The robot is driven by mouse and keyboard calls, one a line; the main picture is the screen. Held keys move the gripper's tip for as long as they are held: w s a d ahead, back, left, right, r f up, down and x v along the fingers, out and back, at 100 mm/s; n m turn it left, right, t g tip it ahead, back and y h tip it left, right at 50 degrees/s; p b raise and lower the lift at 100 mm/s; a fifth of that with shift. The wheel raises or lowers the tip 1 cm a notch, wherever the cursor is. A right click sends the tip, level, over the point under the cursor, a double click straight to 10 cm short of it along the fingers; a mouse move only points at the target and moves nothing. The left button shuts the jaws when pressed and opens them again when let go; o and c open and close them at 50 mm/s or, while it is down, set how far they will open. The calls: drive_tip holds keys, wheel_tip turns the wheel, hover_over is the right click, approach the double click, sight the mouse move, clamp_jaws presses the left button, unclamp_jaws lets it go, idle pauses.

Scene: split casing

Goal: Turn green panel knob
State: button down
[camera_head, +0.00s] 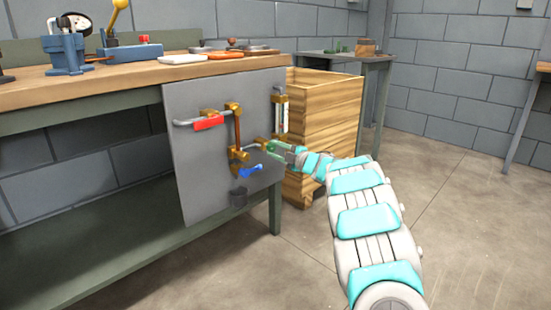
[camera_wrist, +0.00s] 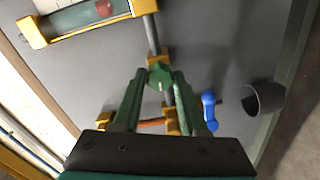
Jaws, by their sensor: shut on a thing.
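The green knob (camera_wrist: 160,76) sits on pipework with brass-coloured fittings on the upright grey panel (camera_head: 203,168). In the wrist view the two green fingers of my gripper (camera_wrist: 159,81) stand on either side of the knob, with their tips against it. My gripper (camera_head: 273,147) is shut on the knob. In the head view it reaches the panel's right part from the right, and the fingers largely hide the knob.
A red handle (camera_head: 208,123) is at the panel's upper left. A blue lever (camera_head: 251,171) and a dark cup (camera_head: 238,197) are below my gripper. A sight tube (camera_head: 282,115) is above it. A wooden crate (camera_head: 340,112) stands behind. The floor at right is clear.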

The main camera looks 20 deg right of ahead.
drive_tip(key=n+b, duration=0.1)
drive_tip(key=n, duration=0.1)
drive_tip(key=shift+f+n, duration=0.15)
drive_tip(key=shift+n, duration=0.25)
drive_tip(key=n, duration=0.3)
drive_tip(key=shift+n, duration=0.3)
drive_tip(key=n, duration=0.6)
drive_tip(key=shift+c, duration=2.2)
unclamp_jaws()
drive_tip(key=shift+s, duration=0.1)
